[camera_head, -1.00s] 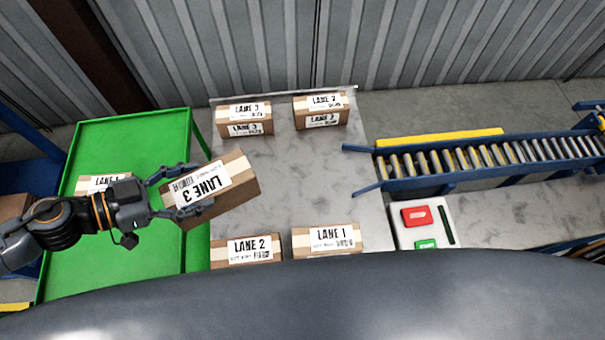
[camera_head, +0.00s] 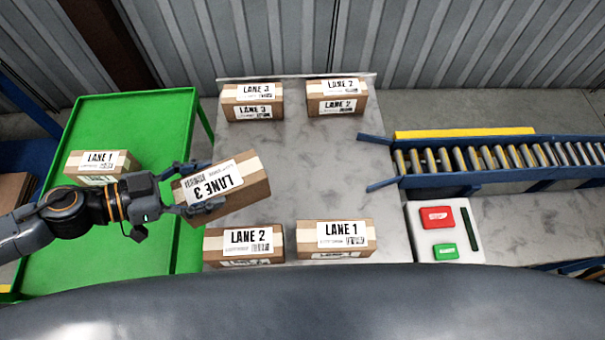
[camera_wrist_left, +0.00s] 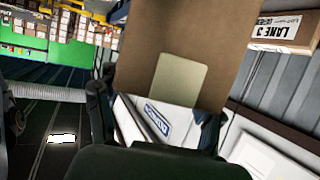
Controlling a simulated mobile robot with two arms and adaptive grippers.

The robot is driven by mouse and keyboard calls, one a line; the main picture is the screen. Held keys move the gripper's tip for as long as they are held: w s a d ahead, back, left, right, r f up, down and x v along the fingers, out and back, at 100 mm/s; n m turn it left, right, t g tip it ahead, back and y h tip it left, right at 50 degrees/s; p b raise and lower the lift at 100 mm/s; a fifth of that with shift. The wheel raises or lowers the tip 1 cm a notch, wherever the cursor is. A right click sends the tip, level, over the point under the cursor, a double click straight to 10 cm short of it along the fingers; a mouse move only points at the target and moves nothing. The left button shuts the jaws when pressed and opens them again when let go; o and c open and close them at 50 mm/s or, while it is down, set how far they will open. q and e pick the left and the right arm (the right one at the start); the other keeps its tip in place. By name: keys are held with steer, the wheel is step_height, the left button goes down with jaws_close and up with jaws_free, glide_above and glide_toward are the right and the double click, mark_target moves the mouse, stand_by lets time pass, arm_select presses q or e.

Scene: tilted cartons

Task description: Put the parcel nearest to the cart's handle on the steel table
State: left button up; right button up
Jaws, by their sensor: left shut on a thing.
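My left gripper (camera_head: 190,190) is shut on a brown parcel (camera_head: 252,180) marked LANE 3. It holds the parcel tilted, over the gap between the green cart (camera_head: 140,122) and the left edge of the steel table (camera_head: 325,170). In the left wrist view the held parcel (camera_wrist_left: 190,35) fills the upper middle, between the fingers. Another parcel (camera_head: 102,166), marked LANE 1, lies on the cart behind my left arm. I cannot make out the cart's handle for sure. My right gripper is not in view.
Parcels stand on the table at back left (camera_head: 252,101), back right (camera_head: 337,97), front left (camera_head: 244,245) and front right (camera_head: 336,240). The table's middle is clear. A roller conveyor (camera_head: 480,160) and a red-and-green button panel (camera_head: 440,225) are at the right.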

arm_select(q)
steer(key=shift+f, duration=0.4)
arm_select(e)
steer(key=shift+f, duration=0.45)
arm_select(q)
steer(key=shift+w+d, duration=0.1)
steer(key=shift+w, duration=0.35)
steer(key=shift+w+d+f+p, duration=0.4)
steer(key=shift+w+d+f, duration=0.15)
steer(key=shift+w+f, duration=1.6)
steer(key=shift+w+d+f+p, duration=0.45)
steer(key=shift+w+d+f, duration=0.1)
steer(key=shift+w+f, duration=1.6)
steer(key=shift+w+d+f+p, duration=0.4)
steer(key=shift+w+d+f, duration=0.15)
steer(key=shift+w+f, duration=1.55)
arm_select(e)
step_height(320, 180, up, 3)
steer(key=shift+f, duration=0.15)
arm_select(q)
steer(key=shift+s+f, duration=0.1)
steer(key=o, duration=1.5)
steer(key=shift+c, duration=0.2)
